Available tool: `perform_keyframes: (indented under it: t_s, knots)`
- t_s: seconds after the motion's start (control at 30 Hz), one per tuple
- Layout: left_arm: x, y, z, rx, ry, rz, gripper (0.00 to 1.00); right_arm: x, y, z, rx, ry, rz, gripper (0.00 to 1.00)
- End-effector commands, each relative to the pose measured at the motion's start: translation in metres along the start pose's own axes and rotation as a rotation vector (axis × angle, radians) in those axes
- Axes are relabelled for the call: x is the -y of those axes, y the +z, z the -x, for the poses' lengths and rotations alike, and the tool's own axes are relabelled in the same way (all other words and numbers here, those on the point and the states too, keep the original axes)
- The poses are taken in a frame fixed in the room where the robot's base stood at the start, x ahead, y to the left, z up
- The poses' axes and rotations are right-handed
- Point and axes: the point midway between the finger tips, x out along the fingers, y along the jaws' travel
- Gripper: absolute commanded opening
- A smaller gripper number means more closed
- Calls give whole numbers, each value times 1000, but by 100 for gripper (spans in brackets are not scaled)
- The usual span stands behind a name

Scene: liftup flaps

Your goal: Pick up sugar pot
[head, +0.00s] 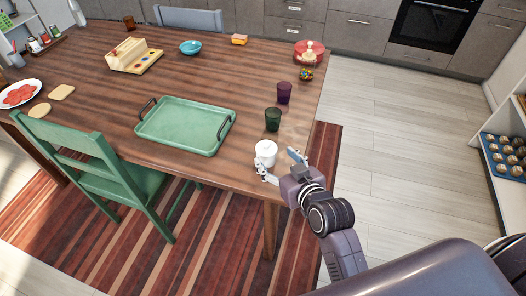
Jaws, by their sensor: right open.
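The sugar pot (265,154) is a small white lidded pot. It stands upright on the wooden table (90,62) near the table's front right corner. My right gripper (279,164) is open, with its fingers spread at the pot's right and front side. The left finger is close to the pot's lower edge, and I cannot tell whether it touches. My left gripper is not in view.
A green tray (186,147) with dark handles lies left of the pot. A dark green cup (272,120) and a purple cup (284,92) stand behind the pot. A green chair (97,170) is at the front left. Floor is clear at the right.

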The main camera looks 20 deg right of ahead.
Motion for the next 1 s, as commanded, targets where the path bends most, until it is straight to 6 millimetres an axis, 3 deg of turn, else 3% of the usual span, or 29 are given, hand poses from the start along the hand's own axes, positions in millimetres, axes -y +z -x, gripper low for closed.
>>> perform_keyframes:
  t_s: [0.2,0.3,0.5,0.8,1.0]
  knots:
    - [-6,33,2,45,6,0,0,3,1,-21,-1,0,-1,64]
    - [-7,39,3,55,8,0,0,7,3,-35,0,0,-3,64]
    - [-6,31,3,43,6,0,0,8,4,-59,0,1,-1,64]
    - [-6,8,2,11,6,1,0,8,4,-63,-1,1,0,64]
    - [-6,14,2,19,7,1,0,8,4,-63,-1,0,0,44]
